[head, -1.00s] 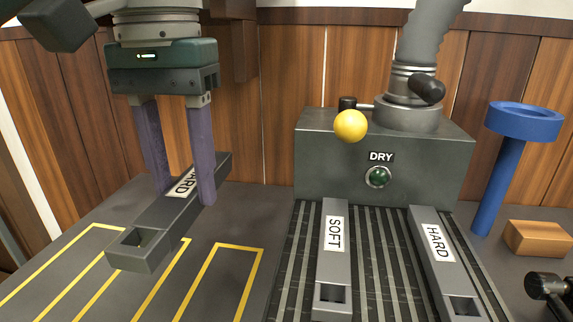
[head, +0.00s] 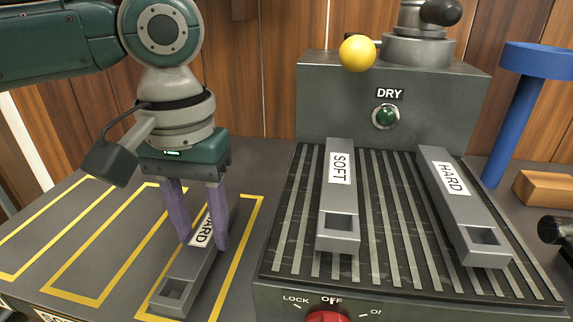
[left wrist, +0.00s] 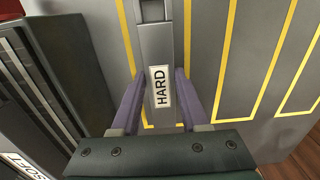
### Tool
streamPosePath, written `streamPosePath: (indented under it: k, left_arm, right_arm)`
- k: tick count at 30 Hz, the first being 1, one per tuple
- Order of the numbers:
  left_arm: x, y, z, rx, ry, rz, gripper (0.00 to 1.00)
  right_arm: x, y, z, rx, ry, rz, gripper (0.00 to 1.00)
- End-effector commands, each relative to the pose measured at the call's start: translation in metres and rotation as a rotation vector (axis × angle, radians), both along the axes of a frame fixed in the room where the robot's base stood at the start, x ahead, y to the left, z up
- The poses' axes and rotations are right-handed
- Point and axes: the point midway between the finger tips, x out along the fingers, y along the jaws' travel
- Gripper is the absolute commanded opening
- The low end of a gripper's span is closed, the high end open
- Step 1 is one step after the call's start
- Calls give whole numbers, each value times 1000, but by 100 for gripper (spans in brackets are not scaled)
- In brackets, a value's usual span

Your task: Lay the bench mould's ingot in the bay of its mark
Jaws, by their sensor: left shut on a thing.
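A grey bar-shaped piece labelled HARD (head: 178,285), with a square hollow at its near end, is held by my left gripper (head: 205,240). The purple fingers are shut on its two sides, partly covering the label. The bar lies low over the right-most yellow-outlined bay (head: 252,222), roughly in line with it; I cannot tell whether it touches the bench. In the left wrist view the bar (left wrist: 158,45) runs away between the fingers, with a yellow line close on each side. My right gripper is not in view.
A grey machine marked DRY (head: 330,85) has a ribbed bed (head: 395,215) bearing a SOFT bar (head: 341,185) and another HARD bar (head: 465,205). A yellow ball knob (head: 357,53), blue stand (head: 510,125) and orange block (head: 545,188) stand nearby. Bays to the left (head: 105,245) are empty.

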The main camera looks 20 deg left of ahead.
Motion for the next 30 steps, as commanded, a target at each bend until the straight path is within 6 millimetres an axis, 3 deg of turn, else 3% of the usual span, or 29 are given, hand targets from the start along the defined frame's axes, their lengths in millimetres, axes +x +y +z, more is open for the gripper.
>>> streamPosePath:
  k: [13, 14, 15, 21, 30]
  left_arm:
    - [1, 0, -5, -2, -5, 1, 0]
    - [0, 0, -8, 0, 1, 1, 46]
    - [0, 0, -8, 0, 1, 1, 51]
    - [0, 0, -7, 0, 0, 0, 73]
    - [0, 0, -4, 0, -1, 0, 74]
  right_arm:
    - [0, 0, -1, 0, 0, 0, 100]
    - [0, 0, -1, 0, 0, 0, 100]
    - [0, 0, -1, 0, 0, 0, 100]
    - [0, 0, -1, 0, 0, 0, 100]
    - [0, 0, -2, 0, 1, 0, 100]
